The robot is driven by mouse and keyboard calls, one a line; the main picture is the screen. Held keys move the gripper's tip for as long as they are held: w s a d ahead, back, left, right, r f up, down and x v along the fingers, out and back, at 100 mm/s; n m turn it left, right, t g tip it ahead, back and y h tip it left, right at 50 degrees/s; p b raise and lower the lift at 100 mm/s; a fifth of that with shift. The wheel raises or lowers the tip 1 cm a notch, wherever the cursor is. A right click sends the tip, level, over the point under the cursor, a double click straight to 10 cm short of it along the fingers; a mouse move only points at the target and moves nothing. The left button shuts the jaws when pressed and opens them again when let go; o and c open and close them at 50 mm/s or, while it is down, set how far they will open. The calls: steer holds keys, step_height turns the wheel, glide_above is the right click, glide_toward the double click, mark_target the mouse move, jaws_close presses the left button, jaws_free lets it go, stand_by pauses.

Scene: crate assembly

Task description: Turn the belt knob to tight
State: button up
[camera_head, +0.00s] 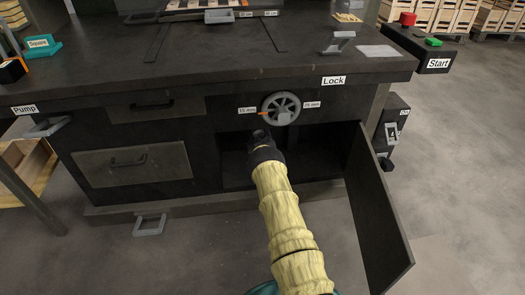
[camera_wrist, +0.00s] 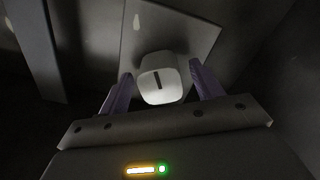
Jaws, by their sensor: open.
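The belt knob (camera_wrist: 172,88) is a whitish rounded knob with a dark line on its face, on a pale plate (camera_wrist: 190,30) in the wrist view. The line stands nearly upright in that picture. My gripper (camera_wrist: 160,70) is open, with one purple finger on each side of the knob. I cannot tell whether either finger touches it. In the head view my arm reaches into the open, dark compartment (camera_head: 315,160) under the bench top. The knob and my fingertips are hidden there.
The cabinet door (camera_head: 378,215) stands open right of my arm. A grey handwheel (camera_head: 291,101) with an orange mark is just above the opening. Drawers (camera_head: 135,165) are at the left. The Start box (camera_head: 420,50) is at the back right. Floor at the right is clear.

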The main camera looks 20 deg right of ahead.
steer(key=p+v, duration=0.8)
steer(key=v, duration=0.8)
steer(key=shift+s, duration=0.25)
steer(key=shift+a, duration=0.1)
